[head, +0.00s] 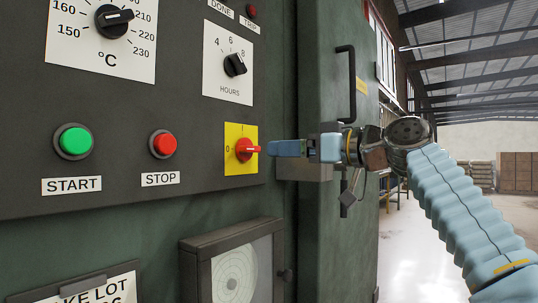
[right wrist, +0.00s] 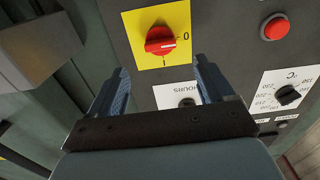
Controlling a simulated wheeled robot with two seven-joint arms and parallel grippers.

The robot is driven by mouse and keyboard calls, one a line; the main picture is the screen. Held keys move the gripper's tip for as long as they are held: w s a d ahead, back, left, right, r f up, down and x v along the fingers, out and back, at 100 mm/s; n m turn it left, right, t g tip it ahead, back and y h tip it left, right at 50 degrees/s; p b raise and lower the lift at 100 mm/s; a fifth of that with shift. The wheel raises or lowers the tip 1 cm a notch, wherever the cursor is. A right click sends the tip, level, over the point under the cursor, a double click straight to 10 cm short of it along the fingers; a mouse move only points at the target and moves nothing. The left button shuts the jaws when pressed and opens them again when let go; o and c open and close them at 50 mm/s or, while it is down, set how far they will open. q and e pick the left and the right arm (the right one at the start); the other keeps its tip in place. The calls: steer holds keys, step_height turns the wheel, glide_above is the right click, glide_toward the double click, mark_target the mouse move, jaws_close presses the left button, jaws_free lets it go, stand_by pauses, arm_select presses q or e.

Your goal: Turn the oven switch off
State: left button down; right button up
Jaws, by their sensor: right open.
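The oven switch is a red rotary knob (head: 245,149) on a yellow plate marked 0 and I. In the right wrist view the knob (right wrist: 160,40) appears upside down, with its bar roughly level and its white mark on the side facing the 0. My right gripper (head: 271,148) is at knob height, just to the right of it in the head view. In the right wrist view its fingers (right wrist: 161,70) are spread with nothing between them, and the knob is beyond the tips. The far finger is hidden in the head view. My left gripper is out of view.
Red STOP button (head: 163,144) and green START button (head: 74,141) are left of the switch. The hours dial (head: 235,65) and temperature dial (head: 113,21) are above. A door handle (head: 346,84) stands right of the panel, and a chart recorder (head: 234,268) sits below.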

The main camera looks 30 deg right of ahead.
steer(key=v, duration=0.5)
steer(key=shift+s+d, duration=0.15)
steer(key=shift+s, duration=0.15)
